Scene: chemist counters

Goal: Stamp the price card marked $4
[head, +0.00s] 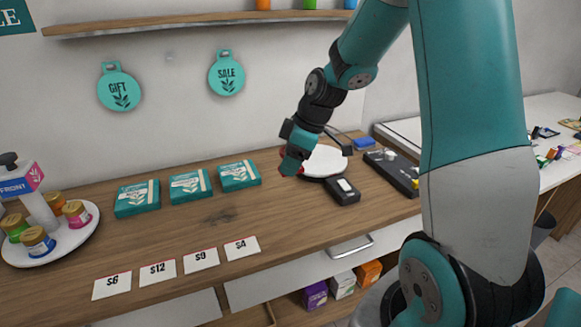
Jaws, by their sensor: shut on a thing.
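The price card marked $4 (242,248) lies flat near the counter's front edge, at the right end of a row of white cards. The cards marked $9 (201,260), $12 (158,272) and $6 (112,285) lie to its left. I see no stamp mark on the $4 card. My gripper (292,160) is over the counter, behind and to the right of the $4 card and apart from it. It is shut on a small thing. Red parts show at its tip, but I cannot make out the held thing's shape.
A black box with a white top (343,190) and a white round plate (323,160) are near my gripper. Teal boxes (190,186) stand behind the cards. A white round tray (80,241) with jars is at left. Bare wood lies between gripper and cards.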

